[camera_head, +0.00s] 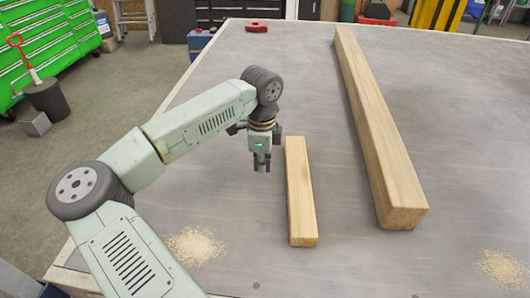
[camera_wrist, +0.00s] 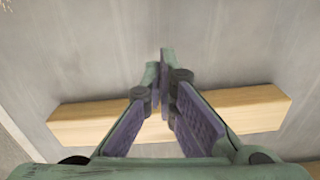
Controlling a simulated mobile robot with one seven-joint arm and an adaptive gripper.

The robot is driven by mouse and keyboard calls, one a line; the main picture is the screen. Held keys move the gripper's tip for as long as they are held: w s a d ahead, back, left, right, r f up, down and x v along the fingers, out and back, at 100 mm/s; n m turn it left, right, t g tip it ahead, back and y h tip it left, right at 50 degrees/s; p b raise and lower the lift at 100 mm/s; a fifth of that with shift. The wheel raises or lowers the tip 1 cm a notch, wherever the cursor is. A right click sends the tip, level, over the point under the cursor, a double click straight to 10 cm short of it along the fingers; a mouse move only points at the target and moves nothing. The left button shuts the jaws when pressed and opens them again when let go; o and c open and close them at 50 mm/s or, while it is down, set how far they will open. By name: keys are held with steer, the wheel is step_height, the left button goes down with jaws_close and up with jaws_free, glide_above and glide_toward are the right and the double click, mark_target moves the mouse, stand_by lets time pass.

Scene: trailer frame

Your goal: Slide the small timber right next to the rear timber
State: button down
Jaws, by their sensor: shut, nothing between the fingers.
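The small timber (camera_head: 301,195) is a short, light wood block lying flat on the grey table. The rear timber (camera_head: 375,120) is a longer, thicker beam to its right, with a strip of bare table between them. My gripper (camera_head: 262,162) points down just left of the small timber, near its far half. Whether it touches the wood cannot be told. In the wrist view the small timber (camera_wrist: 85,122) runs across behind the fingers, which partly hide it. The fingertips (camera_wrist: 158,68) are together and hold nothing.
The table (camera_head: 230,215) is mostly clear. A sawdust pile (camera_head: 195,247) lies at the near left and another (camera_head: 502,268) at the near right. A red object (camera_head: 257,26) sits at the far edge. Green cabinets (camera_head: 50,50) stand beyond the table at left.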

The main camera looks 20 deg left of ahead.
mark_target(276, 187)
step_height(276, 187, down, 4)
steer(key=shift+r+p, duration=0.15)
steer(key=shift+p, duration=0.3)
steer(key=d, duration=0.1)
steer(key=d+p, duration=0.1)
steer(key=d, duration=0.1)
steer(key=shift+w+d+f+p, duration=0.3)
steer(key=shift+w+d+p, duration=0.1)
steer(key=shift+d+f, duration=0.1)
steer(key=shift+d, duration=0.05)
